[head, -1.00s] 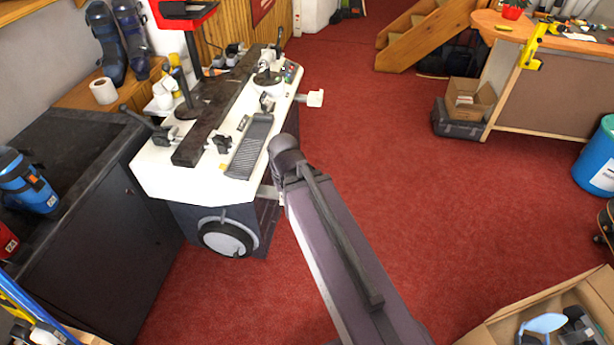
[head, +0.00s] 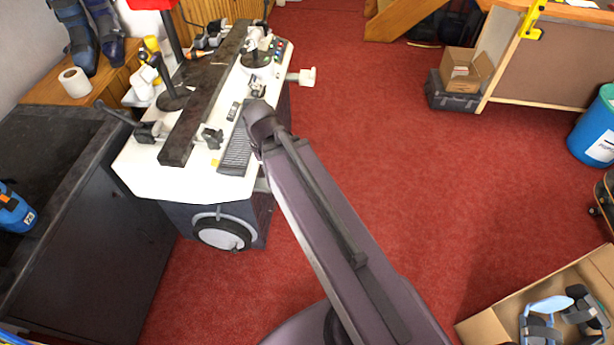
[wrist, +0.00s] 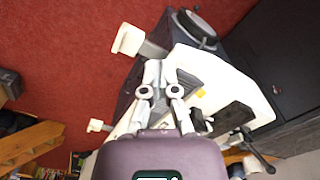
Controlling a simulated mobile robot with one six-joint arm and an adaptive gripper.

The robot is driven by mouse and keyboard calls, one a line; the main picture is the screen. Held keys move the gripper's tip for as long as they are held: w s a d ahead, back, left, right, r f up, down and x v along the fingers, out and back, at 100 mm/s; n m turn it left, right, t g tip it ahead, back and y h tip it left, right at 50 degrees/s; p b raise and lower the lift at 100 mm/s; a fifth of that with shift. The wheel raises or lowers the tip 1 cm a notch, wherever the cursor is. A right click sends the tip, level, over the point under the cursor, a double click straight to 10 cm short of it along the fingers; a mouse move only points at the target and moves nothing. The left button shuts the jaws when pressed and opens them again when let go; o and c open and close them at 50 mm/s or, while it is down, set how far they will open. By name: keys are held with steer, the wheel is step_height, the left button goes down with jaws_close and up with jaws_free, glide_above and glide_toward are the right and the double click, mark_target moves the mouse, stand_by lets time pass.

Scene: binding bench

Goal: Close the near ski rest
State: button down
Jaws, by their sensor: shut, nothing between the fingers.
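The near ski rest (wrist: 130,40) shows in the wrist view as a white block on a grey bar, sticking out from the side of the white-topped binding bench (wrist: 250,83). In the head view my arm hides its block; only a bit of grey bar (head: 262,185) shows at the bench side. The far ski rest (head: 301,77) also sticks out, and it shows in the wrist view (wrist: 97,125). My gripper (wrist: 160,66) is shut and empty, beside the near rest's bar and over the bench edge in the wrist view. The head view hides the gripper.
A black cabinet (head: 92,235) stands left of the bench. A dark bar with clamps (head: 205,100) lies along the bench top. An open cardboard box (head: 490,318) is at the front right. Red carpet (head: 400,150) right of the bench is clear.

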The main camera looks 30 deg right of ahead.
steer(key=shift+f, duration=0.15)
steer(key=w+d+f+m+t+y+b, duration=0.1)
steer(key=w+d+f+y+b, duration=0.15)
steer(key=f+b, duration=0.55)
steer(key=w+d+f+m+y+b, duration=0.2)
steer(key=d+f+y+b, duration=0.2)
steer(key=f+b, duration=0.5)
steer(key=w+d+f+m+t+y+b, duration=0.1)
steer(key=w+d+f+y+b, duration=0.3)
steer(key=b, duration=0.7)
steer(key=s+d+f+m+t+y+b, duration=0.1)
steer(key=d+f+t+b, duration=0.3)
steer(key=d+b, duration=0.6)
steer(key=s+d+f+m+t+y+b, duration=0.1)
steer(key=d+f+t+y+b, duration=0.2)
steer(key=d+f+b, duration=0.6)
steer(key=shift+d+f+m+t+b, duration=0.2)
steer(key=shift+d+m+t+b, duration=0.4)
steer(key=shift+b, duration=2.55)
steer(key=shift+w+y, duration=0.1)
steer(key=shift+y, duration=0.15)
steer(key=x, duration=1.3)
steer(key=shift+a, duration=0.35)
